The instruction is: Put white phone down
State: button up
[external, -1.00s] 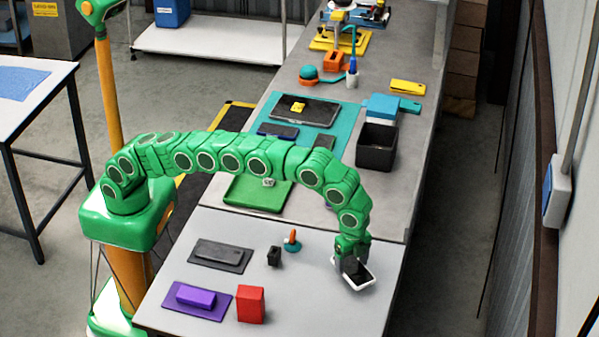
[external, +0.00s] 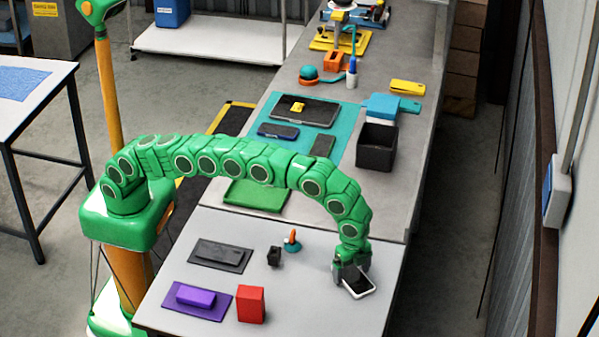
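The white phone (external: 359,284), with a white rim and a dark face, is at the right part of the near light-grey table. It looks nearly flat, on or just above the tabletop; I cannot tell which. My gripper (external: 348,273) points down at the phone's far left edge, with its grey fingers low by the table. The fingers are small and partly hidden, so whether they still clasp the phone is unclear.
A red box (external: 250,304), a purple block (external: 196,296) on a purple mat, a dark flat case (external: 220,255), a small black holder (external: 274,256) and an orange-tipped item (external: 292,241) stand to the left. A black bin (external: 376,147) stands farther back. The table's front middle is clear.

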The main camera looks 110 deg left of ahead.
aim_at(351, 274)
jog(key=shift+o, duration=0.4)
notch_tip(351, 274, up, 12)
jog(key=shift+r, duration=0.15)
dwell(0.5)
